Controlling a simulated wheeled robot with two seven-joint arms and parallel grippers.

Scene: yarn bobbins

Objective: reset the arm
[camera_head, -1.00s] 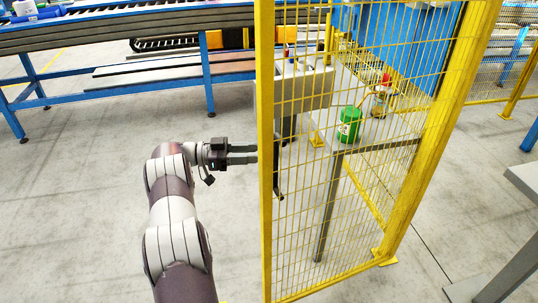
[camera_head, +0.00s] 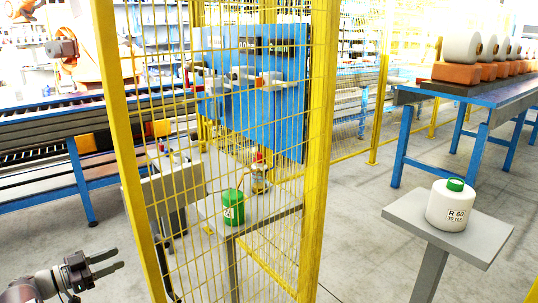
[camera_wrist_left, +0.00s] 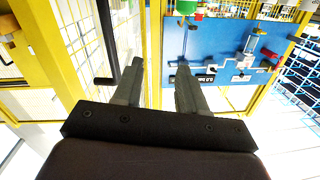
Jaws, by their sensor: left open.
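My left gripper (camera_head: 105,263) is at the lower left of the head view, outside the yellow mesh fence, with its two fingers apart and nothing between them. In the left wrist view its fingers (camera_wrist_left: 158,80) are spread, with the fence and a blue panel beyond them. Only the end of my left arm shows in the head view. My right gripper is not in view.
The yellow mesh fence (camera_head: 323,150) stands right of the gripper. Behind it are a green container (camera_head: 233,207) on a grey table and a blue panel (camera_head: 255,90). A white bobbin (camera_head: 451,206) stands on a grey stand (camera_head: 408,212). A conveyor (camera_head: 60,140) runs behind left.

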